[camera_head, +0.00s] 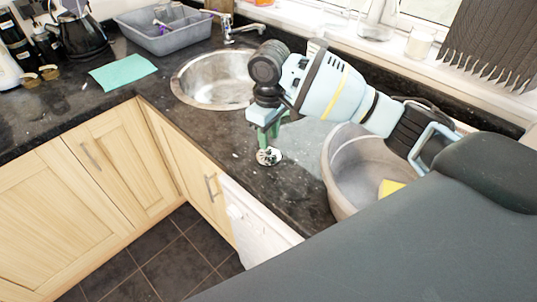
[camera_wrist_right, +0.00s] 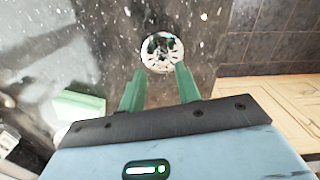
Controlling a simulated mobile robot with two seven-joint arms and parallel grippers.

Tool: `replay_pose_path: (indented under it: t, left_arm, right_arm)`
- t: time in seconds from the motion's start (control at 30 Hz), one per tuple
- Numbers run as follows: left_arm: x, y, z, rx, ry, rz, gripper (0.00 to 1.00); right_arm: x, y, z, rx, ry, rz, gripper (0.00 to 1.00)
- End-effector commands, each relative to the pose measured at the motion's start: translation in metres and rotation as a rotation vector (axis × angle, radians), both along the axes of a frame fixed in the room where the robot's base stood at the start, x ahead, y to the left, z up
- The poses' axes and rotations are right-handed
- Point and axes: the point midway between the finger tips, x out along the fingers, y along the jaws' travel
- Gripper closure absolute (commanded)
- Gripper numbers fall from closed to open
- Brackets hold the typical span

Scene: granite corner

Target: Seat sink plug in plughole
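The sink plug (camera_head: 269,156), a small round silvery strainer disc, is on the dark granite counter in front of the round steel sink (camera_head: 196,97). My right gripper (camera_head: 268,145) points down right at the plug. In the right wrist view the plug (camera_wrist_right: 162,50) shows just past the tips of the two green fingers (camera_wrist_right: 161,68), which are spread apart, one toward each side of it. I cannot tell whether the fingertips touch its rim. The sink lies behind and left of the gripper, and I cannot make out its plughole. My left gripper is out of view.
A grey round basin (camera_head: 343,165) with a yellow sponge (camera_head: 391,188) stands right of the gripper. The tap (camera_head: 240,32) rises behind the sink. A grey dish tub (camera_head: 165,40), a turquoise cloth (camera_head: 122,72) and a black kettle (camera_head: 82,36) are at the left. Counter between plug and sink is clear.

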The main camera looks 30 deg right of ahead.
Motion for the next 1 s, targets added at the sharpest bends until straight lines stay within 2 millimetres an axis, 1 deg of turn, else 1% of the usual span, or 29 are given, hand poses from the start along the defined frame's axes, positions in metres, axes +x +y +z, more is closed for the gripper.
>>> replay_pose_path:
  t: [0.03, 0.1, 0.23, 0.37, 0.57, 0.67, 0.83, 1.0]
  left_arm:
    - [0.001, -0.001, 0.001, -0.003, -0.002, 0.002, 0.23]
    - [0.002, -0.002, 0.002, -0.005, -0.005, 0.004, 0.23]
    - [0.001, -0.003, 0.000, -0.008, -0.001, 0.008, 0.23]
    - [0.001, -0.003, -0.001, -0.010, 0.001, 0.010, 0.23]
    - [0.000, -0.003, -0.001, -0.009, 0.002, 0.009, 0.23]
    - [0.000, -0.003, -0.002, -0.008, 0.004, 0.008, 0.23]
    - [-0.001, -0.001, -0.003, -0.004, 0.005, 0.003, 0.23]
    - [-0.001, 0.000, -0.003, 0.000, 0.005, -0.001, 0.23]
  right_arm:
    - [-0.002, 0.001, -0.009, -0.001, 0.004, 0.000, 0.67]
    - [-0.003, 0.004, -0.019, -0.002, 0.005, 0.000, 0.67]
    - [-0.003, 0.004, -0.036, -0.001, 0.005, -0.001, 0.67]
    - [-0.003, 0.004, -0.042, -0.001, 0.003, 0.000, 0.67]
    - [-0.003, 0.004, -0.042, -0.001, 0.002, 0.000, 0.67]
    - [-0.003, 0.004, -0.042, -0.001, 0.002, 0.000, 0.78]
    - [-0.003, 0.004, -0.042, -0.001, 0.002, 0.000, 1.00]
    - [-0.003, 0.004, -0.041, 0.000, 0.002, 0.000, 1.00]
